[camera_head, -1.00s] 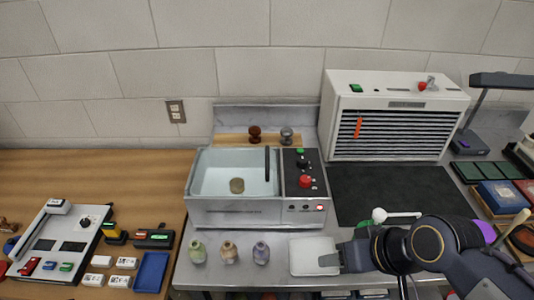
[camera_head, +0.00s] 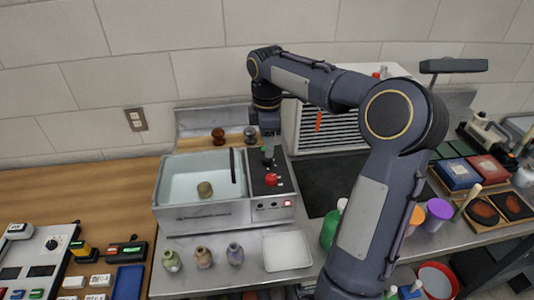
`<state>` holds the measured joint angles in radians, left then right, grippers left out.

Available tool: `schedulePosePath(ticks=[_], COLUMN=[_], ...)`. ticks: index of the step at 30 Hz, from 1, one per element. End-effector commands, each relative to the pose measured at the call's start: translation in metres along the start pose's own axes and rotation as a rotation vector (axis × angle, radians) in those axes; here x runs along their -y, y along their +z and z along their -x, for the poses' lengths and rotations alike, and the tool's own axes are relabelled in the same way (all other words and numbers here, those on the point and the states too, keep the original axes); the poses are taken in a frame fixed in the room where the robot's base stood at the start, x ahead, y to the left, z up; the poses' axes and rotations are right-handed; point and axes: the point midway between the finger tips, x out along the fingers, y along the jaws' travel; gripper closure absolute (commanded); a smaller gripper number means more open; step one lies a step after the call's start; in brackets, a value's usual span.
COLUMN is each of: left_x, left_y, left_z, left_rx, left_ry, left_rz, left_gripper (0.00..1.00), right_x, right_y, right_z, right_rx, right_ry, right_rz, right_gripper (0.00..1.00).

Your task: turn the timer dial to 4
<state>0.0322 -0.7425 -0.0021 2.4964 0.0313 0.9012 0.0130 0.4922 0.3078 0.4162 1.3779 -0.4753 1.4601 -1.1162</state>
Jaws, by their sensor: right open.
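A metal bath unit (camera_head: 225,216) stands on the bench with a black control panel (camera_head: 262,188) at its right end. The panel carries a red knob (camera_head: 271,179). A dark dial sits behind it in the earlier view, and my gripper now largely covers that spot. My right gripper (camera_head: 268,153) points down over the rear of the panel, open; I cannot tell whether it touches the dial. The dial's numbers are too small to read. Another black dial (camera_head: 52,244) is on a white device (camera_head: 36,262) at lower left. My left gripper is not in view.
Three small bottles (camera_head: 204,257) and a white tray (camera_head: 288,251) stand in front of the bath. A white slatted unit (camera_head: 308,128) is behind my right arm. Brown and grey knobbed items (camera_head: 218,136) stand behind the bath. A dark mat lies right of the panel.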

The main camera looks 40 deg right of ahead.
Motion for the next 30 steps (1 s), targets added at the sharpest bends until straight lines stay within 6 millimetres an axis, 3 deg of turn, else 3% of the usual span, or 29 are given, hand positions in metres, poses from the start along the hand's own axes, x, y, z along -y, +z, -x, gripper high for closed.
schedulePosePath(ticks=[3, 9, 20, 30], left_x=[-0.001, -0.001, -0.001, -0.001], left_y=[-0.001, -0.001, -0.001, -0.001], left_z=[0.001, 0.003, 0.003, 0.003], left_rx=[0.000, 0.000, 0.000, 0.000], left_ry=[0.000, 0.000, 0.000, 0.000], left_rz=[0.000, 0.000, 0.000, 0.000], left_gripper=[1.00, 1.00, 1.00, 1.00], right_x=[0.001, 0.000, 0.000, 0.000], right_y=[0.000, 0.000, -0.001, 0.000], right_z=[-0.021, -0.043, -0.049, -0.048], right_rx=[0.000, 0.000, -0.001, -0.001], right_ry=[-0.004, -0.001, 0.001, 0.001], right_rz=[-0.001, -0.002, -0.002, -0.003], right_gripper=[0.52, 0.52, 0.53, 0.97])
